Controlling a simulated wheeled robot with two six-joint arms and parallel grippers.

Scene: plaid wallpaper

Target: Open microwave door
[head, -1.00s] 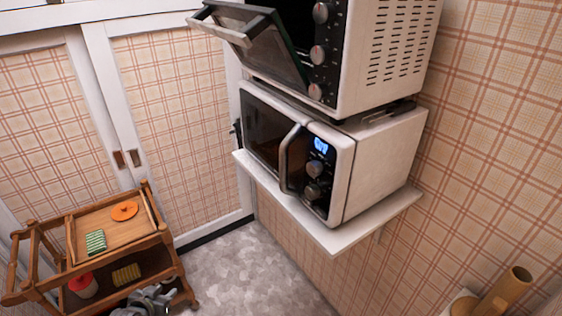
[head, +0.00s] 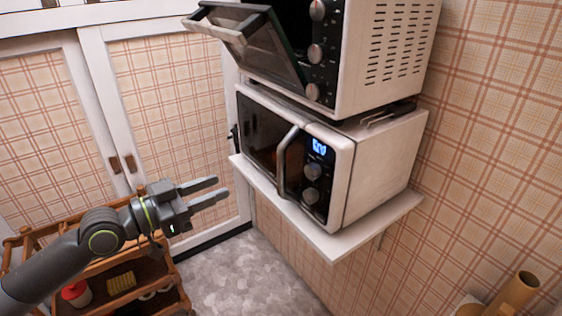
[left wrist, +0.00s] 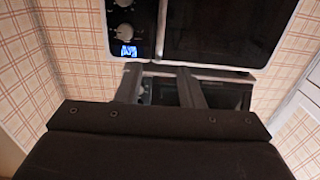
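The white microwave (head: 385,165) stands on a wall shelf. Its dark glass door (head: 262,128) looks closed, with a curved silver handle (head: 281,165) beside the lit display and knobs. My left gripper (head: 222,189) is open and empty, to the left of the handle and apart from it, fingers pointing toward the microwave. In the left wrist view, the microwave appears upside down, with its door (left wrist: 215,30) and handle (left wrist: 161,28) beyond the gap between my two spread fingers (left wrist: 158,72). My right gripper is not in view.
An oven (head: 385,50) sits above the microwave with its door (head: 250,45) hanging partly open. The white shelf (head: 335,240) juts out below. A wooden trolley (head: 150,268) stands at lower left, behind my arm. The floor (head: 250,280) between is clear.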

